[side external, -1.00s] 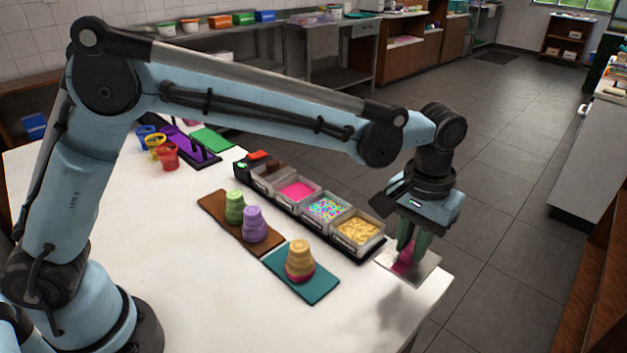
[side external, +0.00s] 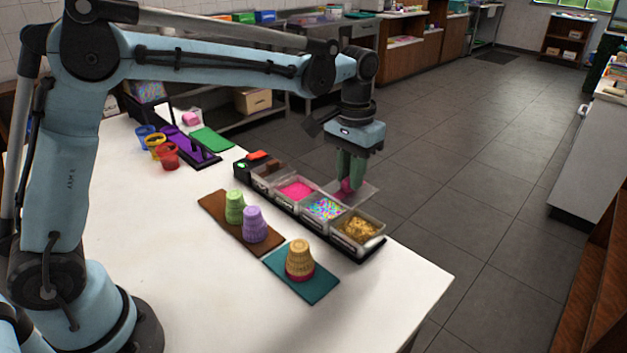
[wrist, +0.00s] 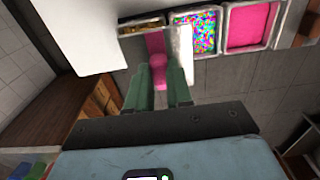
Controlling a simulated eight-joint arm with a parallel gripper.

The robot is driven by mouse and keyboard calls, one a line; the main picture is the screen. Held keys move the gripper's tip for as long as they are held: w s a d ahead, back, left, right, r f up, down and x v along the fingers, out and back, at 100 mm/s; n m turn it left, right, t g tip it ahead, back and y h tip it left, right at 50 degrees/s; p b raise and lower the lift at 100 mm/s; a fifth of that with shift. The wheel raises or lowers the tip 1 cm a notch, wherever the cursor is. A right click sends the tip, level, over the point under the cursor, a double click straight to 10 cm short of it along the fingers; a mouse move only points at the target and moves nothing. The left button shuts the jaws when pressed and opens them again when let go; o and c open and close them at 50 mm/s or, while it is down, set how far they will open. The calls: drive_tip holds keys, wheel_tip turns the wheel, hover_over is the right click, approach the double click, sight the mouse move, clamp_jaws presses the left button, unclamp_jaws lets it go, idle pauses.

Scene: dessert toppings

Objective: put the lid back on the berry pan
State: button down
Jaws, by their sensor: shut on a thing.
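My gripper (side external: 348,188) is shut on the pink knob of a clear lid (side external: 367,190), raised off the table on the far side of the topping rack. In the wrist view, green fingers pinch the pink knob (wrist: 159,62); the lid partly covers the view of the golden-topping pan (wrist: 128,29). The pan with bright pink filling (side external: 296,190), which looks like the berry pan, is uncovered. It also shows in the wrist view (wrist: 248,26), right of the sprinkle pan (wrist: 193,32). The lid is apart from the pink pan.
The black rack (side external: 318,232) also holds the sprinkle pan, golden-topping pan (side external: 357,231) and a brown-filled pan (side external: 268,172). Stacked cups stand on brown (side external: 213,205) and teal (side external: 318,285) mats in front. The table's right end (side external: 410,290) is clear.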

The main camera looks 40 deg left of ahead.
drive_tip(key=a, duration=1.5)
drive_tip(key=shift+w+a+f, duration=0.1)
drive_tip(key=shift+w+f, duration=0.05)
drive_tip(key=shift+f, duration=2.75)
drive_tip(key=shift+f, duration=0.5)
drive_tip(key=shift+c, duration=2.3)
unclamp_jaws()
drive_tip(key=shift+r, duration=0.1)
wheel_tip(320, 180, up, 7)
